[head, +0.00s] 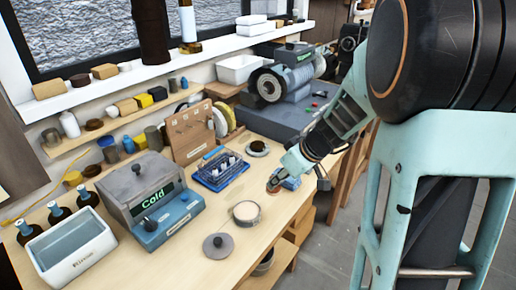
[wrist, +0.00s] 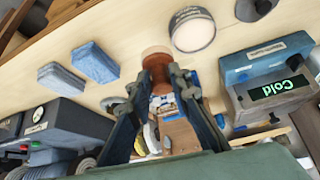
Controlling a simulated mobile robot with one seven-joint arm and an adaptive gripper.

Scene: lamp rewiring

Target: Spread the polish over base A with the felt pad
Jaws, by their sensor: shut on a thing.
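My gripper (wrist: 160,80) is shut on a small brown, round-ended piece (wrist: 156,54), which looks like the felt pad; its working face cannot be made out. In the head view the gripper (head: 281,176) points down to the left over the bench's front part, with the brown piece (head: 273,185) at its tip. A round, shallow tin with a pale top (head: 246,211) stands to the left and nearer the front; it also shows in the wrist view (wrist: 193,32). A round dish with a dark centre (head: 257,148) lies behind the gripper. I cannot tell which thing is base A.
A grey knobbed lid (head: 218,244) lies in front of the tin. Two blue-grey blocks (wrist: 60,78) (wrist: 95,62) lie beside the gripper. A blue rack (head: 220,170), a box reading "Cold" (head: 152,200) and a grinder (head: 285,85) stand behind. Bare bench surrounds the tin.

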